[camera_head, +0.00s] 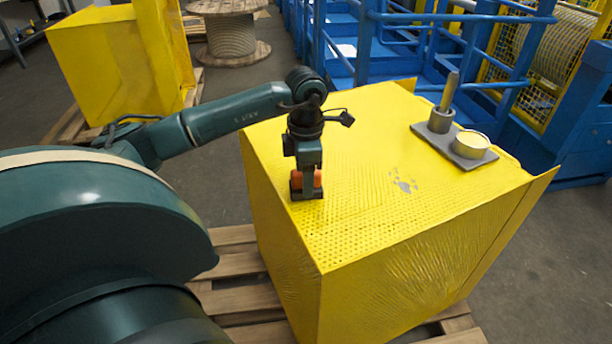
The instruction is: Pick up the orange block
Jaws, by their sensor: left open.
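The orange block (297,180) stands near the left edge of the top of the yellow box (350,205). My left gripper (306,190) points straight down over the block, with its fingers around it. The jaws are open, and parts of the block show beside and between the fingers. The gripper hides much of the block. Whether a finger touches it cannot be told. My right gripper is not in view.
A grey plate (425,132) at the back right of the box top carries a cup with an upright yellow rod (449,92) and a round yellow-topped piece (471,143). The middle of the top is clear. Blue railings (440,18) stand behind.

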